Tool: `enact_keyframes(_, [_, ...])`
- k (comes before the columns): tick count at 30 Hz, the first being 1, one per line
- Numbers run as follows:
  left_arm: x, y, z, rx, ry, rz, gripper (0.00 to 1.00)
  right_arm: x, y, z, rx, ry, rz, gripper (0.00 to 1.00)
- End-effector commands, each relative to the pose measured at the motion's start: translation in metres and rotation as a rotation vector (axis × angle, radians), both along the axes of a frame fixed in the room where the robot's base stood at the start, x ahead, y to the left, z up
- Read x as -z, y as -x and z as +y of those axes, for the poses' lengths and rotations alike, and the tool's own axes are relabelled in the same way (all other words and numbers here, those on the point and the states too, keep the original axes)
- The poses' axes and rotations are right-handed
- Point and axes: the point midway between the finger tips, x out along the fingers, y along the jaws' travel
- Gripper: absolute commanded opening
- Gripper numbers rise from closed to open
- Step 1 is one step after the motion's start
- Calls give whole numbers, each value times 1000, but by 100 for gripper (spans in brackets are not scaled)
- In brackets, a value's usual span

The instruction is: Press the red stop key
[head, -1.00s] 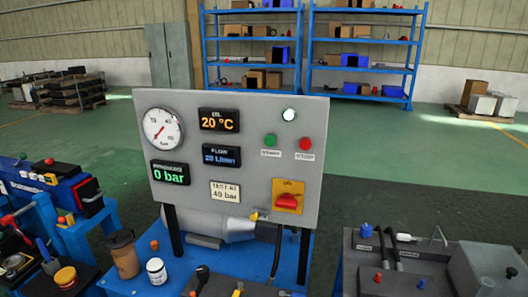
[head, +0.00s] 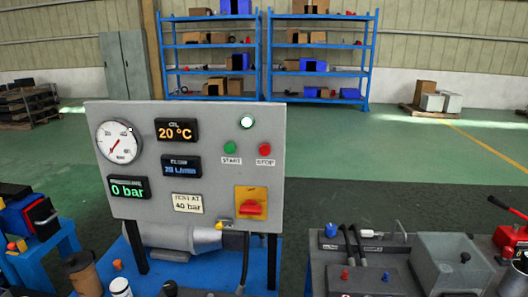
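The red stop key (head: 265,149) is a small round button at the upper right of a grey upright panel (head: 220,185), with a "STOP" label below it. A green start key (head: 230,147) sits just to its left, and a white lamp (head: 247,121) is above them. The panel also carries a round dial (head: 119,142), displays reading 20 °C (head: 177,130) and 0 bar (head: 129,188), a "TEST AT 40 bar" label (head: 187,203), and a red rotary switch (head: 250,208) on a yellow plate. Neither of my grippers shows in the head view.
The panel stands on a blue bench (head: 200,272) with a motor-like cylinder (head: 180,236) behind its posts. A brown cup (head: 84,273) is at the lower left. A grey unit with hoses (head: 370,260) stands at right. Blue shelves (head: 210,72) are far behind; green floor lies between.

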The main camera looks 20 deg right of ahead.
Motion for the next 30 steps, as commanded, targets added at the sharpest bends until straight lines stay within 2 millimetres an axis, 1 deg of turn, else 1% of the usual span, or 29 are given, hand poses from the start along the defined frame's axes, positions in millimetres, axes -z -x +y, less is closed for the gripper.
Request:
enact_keyframes(1, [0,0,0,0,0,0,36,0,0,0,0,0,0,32])
enact_keyframes(7, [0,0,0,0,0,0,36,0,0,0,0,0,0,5])
enact_keyframes(8, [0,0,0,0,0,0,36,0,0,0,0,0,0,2])
enact_keyframes(9, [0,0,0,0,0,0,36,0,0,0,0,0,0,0])
enact_keyframes(30, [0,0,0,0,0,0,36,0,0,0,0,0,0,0])
